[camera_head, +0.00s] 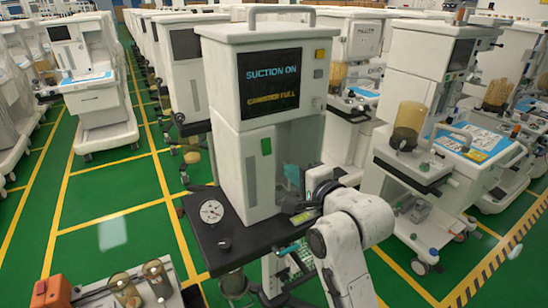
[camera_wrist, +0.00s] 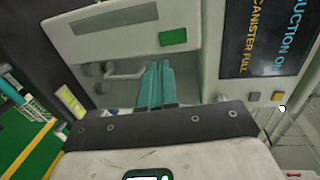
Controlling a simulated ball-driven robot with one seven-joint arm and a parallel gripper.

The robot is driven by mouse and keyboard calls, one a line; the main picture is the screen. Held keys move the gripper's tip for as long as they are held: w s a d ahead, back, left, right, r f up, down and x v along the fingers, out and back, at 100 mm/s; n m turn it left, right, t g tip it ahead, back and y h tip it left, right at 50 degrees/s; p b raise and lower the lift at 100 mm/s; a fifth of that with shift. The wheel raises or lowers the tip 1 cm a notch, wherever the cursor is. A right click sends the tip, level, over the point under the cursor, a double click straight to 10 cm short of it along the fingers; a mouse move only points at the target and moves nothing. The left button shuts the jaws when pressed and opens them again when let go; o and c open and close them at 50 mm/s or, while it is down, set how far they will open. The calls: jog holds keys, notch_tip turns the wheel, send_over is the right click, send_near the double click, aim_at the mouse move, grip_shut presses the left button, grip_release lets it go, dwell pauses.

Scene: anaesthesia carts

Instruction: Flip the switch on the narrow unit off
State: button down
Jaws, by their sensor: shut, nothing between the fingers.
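The narrow unit (camera_head: 228,95) is a tall white housing with a top handle. Its dark screen (camera_head: 284,82) reads "SUCTION ON" and "CANISTER FULL"; the screen (camera_wrist: 262,40) also shows in the wrist view. A green square (camera_head: 266,146) sits on the front below the screen, and this green square (camera_wrist: 173,37) is near the top in the wrist view. I cannot tell whether it is the switch. My gripper (camera_wrist: 157,68) has teal fingers shut together and empty, just below the green square in the picture. In the head view my gripper (camera_head: 291,174) is partly hidden; contact is unclear.
A yellow button (camera_head: 320,54) and grey buttons are right of the screen. A black shelf with a round gauge (camera_head: 211,211) juts out below. Other white carts (camera_head: 405,120) stand close on the right. Green floor (camera_head: 120,210) is open at left.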

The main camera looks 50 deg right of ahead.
aim_at(268, 155)
jog(key=p+x, duration=0.1)
jog(key=x, duration=0.8)
jog(key=shift+p, duration=0.35)
jog(key=shift+w, duration=0.1)
jog(key=shift+f, duration=0.1)
jog(key=shift+w+d+t+b, duration=0.15)
jog(key=shift+w+t+b, duration=0.15)
jog(key=shift+b, duration=0.55)
jog(key=shift+s+f, duration=0.1)
